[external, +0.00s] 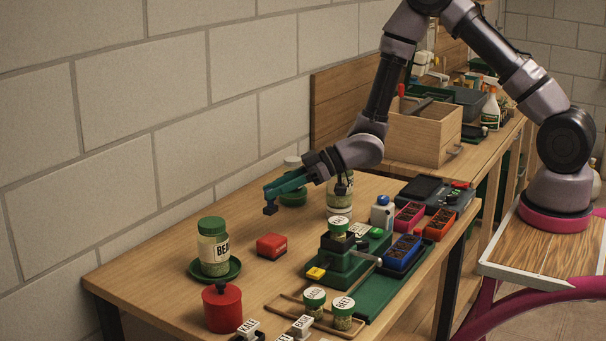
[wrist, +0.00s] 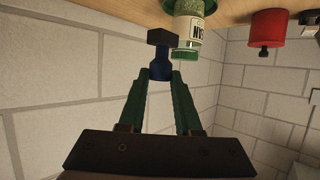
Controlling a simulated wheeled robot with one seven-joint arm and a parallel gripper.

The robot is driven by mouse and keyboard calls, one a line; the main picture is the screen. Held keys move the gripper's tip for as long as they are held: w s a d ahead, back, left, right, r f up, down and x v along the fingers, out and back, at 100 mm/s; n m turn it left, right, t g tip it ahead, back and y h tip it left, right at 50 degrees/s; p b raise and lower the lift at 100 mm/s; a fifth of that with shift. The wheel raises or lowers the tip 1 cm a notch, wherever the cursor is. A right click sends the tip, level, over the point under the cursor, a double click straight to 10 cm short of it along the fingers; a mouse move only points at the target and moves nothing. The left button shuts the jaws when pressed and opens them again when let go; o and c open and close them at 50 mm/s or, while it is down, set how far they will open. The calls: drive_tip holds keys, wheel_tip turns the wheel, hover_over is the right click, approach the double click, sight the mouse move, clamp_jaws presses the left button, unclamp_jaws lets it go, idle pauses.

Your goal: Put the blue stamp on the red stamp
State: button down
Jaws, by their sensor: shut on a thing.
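My gripper (external: 275,187) reaches out to the left over the table, with its green fingers roughly level. It is shut on a small blue stamp (wrist: 160,62), which has a dark blue handle and a black base. The stamp (external: 270,208) hangs base down and looks upright, clear of the table.
A jar with a green lid (external: 213,249) stands on a green saucer (external: 233,269) left of the red block. A red pot with a black knob (external: 222,309) is in front. A green machine (external: 349,258) stands to the right. The wall (external: 178,120) runs close behind.

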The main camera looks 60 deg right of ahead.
drive_tip(key=shift+f, duration=3.2)
drive_tip(key=c, duration=0.6)
unclamp_jaws()
drive_tip(key=shift+f, duration=0.15)
